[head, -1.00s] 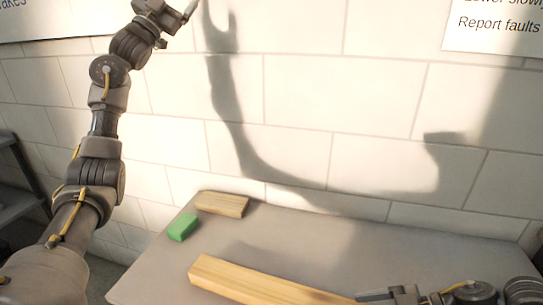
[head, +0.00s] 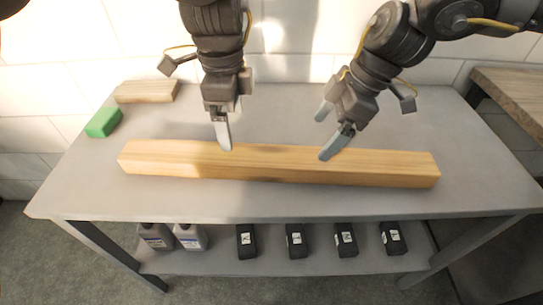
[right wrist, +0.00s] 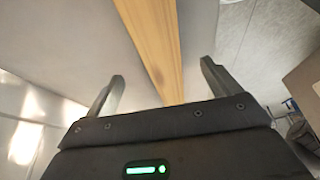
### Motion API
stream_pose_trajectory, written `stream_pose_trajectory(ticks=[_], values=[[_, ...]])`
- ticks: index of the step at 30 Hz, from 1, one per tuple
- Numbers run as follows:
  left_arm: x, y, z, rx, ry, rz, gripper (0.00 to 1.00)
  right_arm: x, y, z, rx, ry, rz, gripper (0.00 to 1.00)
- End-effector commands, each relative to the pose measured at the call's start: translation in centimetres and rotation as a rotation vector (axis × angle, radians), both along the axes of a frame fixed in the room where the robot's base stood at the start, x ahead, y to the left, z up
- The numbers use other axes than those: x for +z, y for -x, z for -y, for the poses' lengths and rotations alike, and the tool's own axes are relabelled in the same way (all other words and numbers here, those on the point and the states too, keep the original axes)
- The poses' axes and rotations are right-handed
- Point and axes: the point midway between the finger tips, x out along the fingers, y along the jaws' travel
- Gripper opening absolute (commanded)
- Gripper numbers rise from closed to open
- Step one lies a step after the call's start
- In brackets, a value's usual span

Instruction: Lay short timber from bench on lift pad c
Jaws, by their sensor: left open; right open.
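A long, pale wooden timber (head: 280,164) lies lengthwise across the grey bench (head: 240,205). A much shorter wooden piece (head: 147,91) lies at the bench's back left. My left gripper (head: 222,135) is open, pointing down over the long timber's left-middle part. My right gripper (head: 328,128) is open and empty, angled over its right-middle part. In the right wrist view the timber (right wrist: 158,45) runs between the spread fingers (right wrist: 161,72), with clear space on both sides. Neither gripper visibly holds it. Lift pad c is not in view.
A green block (head: 103,122) sits at the bench's left edge. The lower shelf (head: 215,264) holds grey bottles (head: 190,236) and several black boxes (head: 297,240). A brown wooden surface (head: 515,95) stands at the right. A tiled wall is behind the bench.

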Motion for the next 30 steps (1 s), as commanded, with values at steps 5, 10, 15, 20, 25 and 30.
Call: stream_pose_trajectory(ticks=[5, 10, 15, 20, 25, 30], values=[[-0.1, 0.1, -0.3, 0.011, -0.015, -0.001, 0.89, 0.1, 0.0, 0.0, -0.002, 0.003, 0.002, 0.89], [-0.2, 0.0, -0.3, 0.010, -0.013, -0.001, 0.89, 0.0, 0.0, 0.0, -0.002, 0.003, 0.001, 0.89], [-1.4, 0.0, -0.3, 0.009, -0.012, -0.002, 0.89, -1.1, 0.0, -0.5, 0.000, 0.003, 0.000, 0.89], [-4.0, 0.1, -0.3, 0.008, -0.012, -0.005, 0.89, -3.5, 0.0, -1.5, 0.001, 0.004, -0.002, 0.89], [-7.0, 0.1, -0.3, 0.009, -0.013, -0.004, 0.89, -6.3, 0.0, -2.6, 0.001, 0.003, -0.002, 0.89], [-9.3, 0.0, -0.3, 0.008, -0.010, -0.003, 0.89, -8.4, 0.0, -3.5, 0.000, 0.003, 0.001, 0.89]])
